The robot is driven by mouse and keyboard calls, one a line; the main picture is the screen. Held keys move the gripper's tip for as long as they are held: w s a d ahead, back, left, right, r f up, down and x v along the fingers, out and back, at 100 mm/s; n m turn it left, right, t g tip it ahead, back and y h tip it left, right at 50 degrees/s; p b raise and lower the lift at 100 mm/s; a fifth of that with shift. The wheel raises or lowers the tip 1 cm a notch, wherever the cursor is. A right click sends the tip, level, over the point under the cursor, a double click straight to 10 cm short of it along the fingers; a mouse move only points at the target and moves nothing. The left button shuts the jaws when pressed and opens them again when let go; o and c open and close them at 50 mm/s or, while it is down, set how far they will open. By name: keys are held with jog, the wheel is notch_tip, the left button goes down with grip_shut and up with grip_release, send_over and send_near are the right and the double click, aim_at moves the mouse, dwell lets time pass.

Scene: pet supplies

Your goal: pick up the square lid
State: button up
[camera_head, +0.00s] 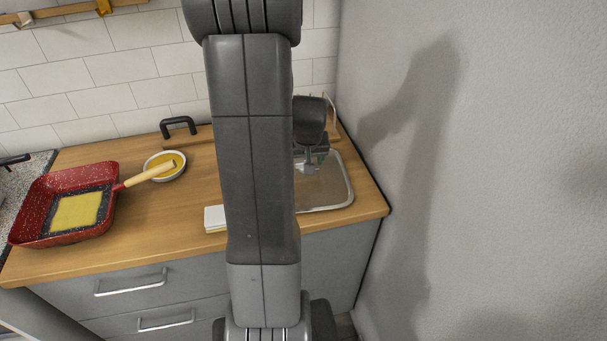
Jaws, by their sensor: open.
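I cannot tell for certain which thing is the square lid. A black handle (178,126) stands up at the back of the wooden counter, near the tiled wall; what it is fixed to is unclear. A small white block (214,218) with a flat top lies near the counter's front, partly hidden by my arm. My gripper (310,168) is at the sink, right of my arm, small and partly hidden, pointing down. It is open, apart from the black handle and the white block.
A red square pan (35,208) with yellow food stands at the left. The metal sink (338,190) lies near the right wall (500,150). The counter (165,215) is clear between pan and white block.

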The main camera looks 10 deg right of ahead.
jog(key=shift+x, duration=0.8)
jog(key=shift+r, duration=0.1)
grip_shut()
